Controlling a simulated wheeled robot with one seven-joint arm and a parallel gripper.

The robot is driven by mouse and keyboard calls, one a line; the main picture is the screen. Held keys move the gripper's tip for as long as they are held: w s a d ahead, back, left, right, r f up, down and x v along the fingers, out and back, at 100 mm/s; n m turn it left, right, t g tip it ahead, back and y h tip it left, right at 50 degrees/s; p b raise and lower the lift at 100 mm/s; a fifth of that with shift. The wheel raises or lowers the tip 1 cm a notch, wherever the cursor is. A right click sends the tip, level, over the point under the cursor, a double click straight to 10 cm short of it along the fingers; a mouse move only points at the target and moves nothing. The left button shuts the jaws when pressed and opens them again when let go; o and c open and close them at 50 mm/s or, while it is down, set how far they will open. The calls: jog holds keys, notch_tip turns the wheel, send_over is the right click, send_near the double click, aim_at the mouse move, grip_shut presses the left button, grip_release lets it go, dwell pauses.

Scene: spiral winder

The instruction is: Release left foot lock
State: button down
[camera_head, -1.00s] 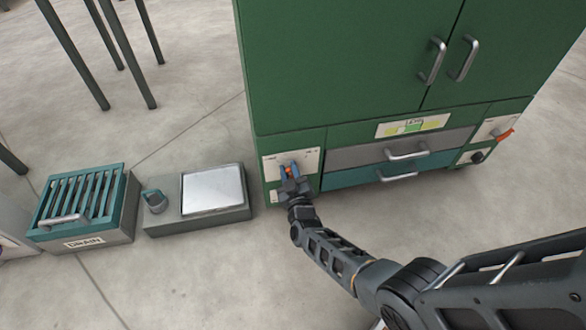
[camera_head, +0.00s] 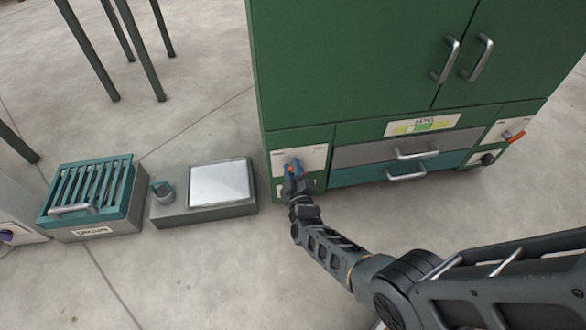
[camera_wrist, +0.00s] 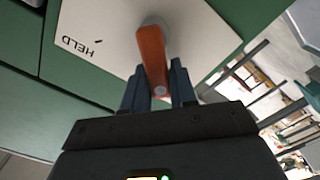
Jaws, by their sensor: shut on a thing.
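The left foot lock is an orange lever (camera_wrist: 151,52) on a white plate (camera_head: 315,158) at the lower left of the green cabinet. In the wrist view the lever runs from a round pivot down between my fingers, slightly tilted. The plate also shows there (camera_wrist: 205,45), with the word HELD upside down left of the lever. My gripper (camera_head: 293,168) is at this plate, its blue fingers shut on the lever's free end; in the wrist view the fingers (camera_wrist: 159,80) stand on either side of it. In the head view the gripper hides most of the lever.
A similar orange lever (camera_head: 514,137) sits on the cabinet's right side. Two drawers (camera_head: 350,178) lie between. A grey box with a pale top plate (camera_head: 220,184) and a teal slatted drain box (camera_head: 92,195) stand on the floor to the left.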

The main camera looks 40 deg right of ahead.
jog(key=c, duration=1)
grip_release()
jog(key=p+v, duration=0.3)
jog(key=v, duration=0.4)
jog(key=shift+s+a, duration=0.25)
jog(key=shift+s, duration=0.1)
